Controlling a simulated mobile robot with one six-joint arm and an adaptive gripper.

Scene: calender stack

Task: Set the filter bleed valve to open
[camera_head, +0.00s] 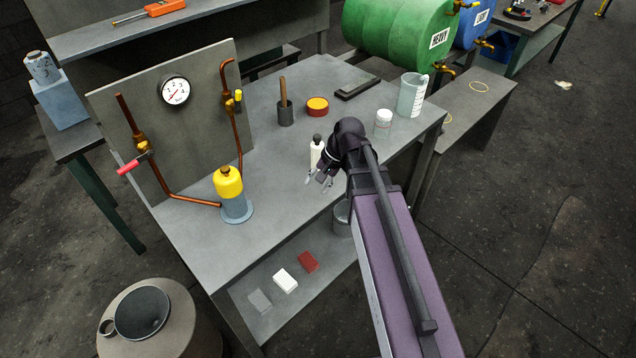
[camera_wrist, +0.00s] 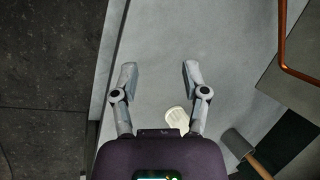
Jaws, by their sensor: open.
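A grey panel (camera_head: 205,125) with copper pipes and a gauge (camera_head: 175,91) stands at the table's left end. A valve with a red lever (camera_head: 128,167) is on the left pipe. The lever points out to the lower left. A small yellow-handled fitting (camera_head: 238,97) is on the right pipe. A yellow-topped filter (camera_head: 228,183) stands on a blue-grey base before the panel. I cannot tell which fitting is the bleed valve. My gripper (camera_head: 322,181) is open and empty above the table's front edge, right of the filter. Its fingers show apart in the wrist view (camera_wrist: 158,68).
Bare table top lies between filter and gripper.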

